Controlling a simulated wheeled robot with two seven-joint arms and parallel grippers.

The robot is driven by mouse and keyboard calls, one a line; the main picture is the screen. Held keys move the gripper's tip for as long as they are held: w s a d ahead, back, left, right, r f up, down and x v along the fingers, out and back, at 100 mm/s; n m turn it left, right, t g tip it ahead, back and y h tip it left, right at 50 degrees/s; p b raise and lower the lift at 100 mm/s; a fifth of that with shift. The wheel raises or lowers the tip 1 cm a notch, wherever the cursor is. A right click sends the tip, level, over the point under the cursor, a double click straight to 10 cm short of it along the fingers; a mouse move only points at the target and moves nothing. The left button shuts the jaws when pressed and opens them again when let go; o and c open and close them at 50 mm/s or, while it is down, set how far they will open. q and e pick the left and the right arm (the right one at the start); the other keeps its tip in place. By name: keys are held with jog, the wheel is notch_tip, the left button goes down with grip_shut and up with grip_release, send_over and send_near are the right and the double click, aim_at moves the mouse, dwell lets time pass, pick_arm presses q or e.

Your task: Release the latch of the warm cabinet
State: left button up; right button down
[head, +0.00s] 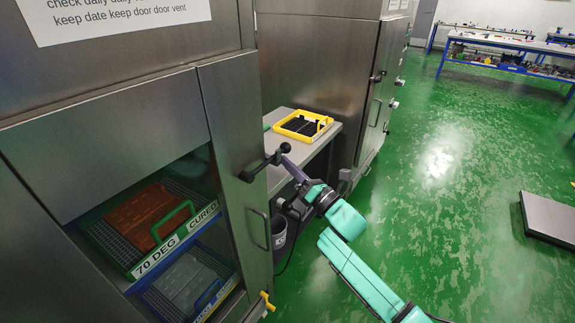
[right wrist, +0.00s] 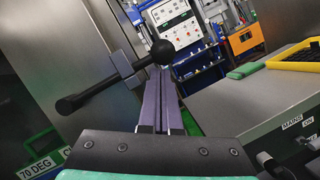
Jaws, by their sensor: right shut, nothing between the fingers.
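The warm cabinet (head: 235,130) stands at the left of the head view, a steel cabinet with a handle bar lower on its right panel. Its latch (head: 264,164) is a black lever with a ball knob at one end and a thick grip at the other, set slantwise on that panel. The latch also shows in the right wrist view (right wrist: 122,68). My right gripper (head: 287,161) is shut and empty, its purple fingers (right wrist: 164,85) just by the ball-knob end. I cannot tell whether they touch it. My left gripper is not in view.
Inside the cabinet are a green tray (head: 109,247) marked "70 DEG CURED" and a blue tray (head: 213,297). A yellow tray (head: 326,122) sits on a bench (head: 332,131) behind my right gripper. A second steel cabinet (head: 330,60) stands beyond. Green floor is open at right.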

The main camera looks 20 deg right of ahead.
jog(key=shift+r+n+b, duration=0.25)
jog(key=shift+n+b, duration=0.05)
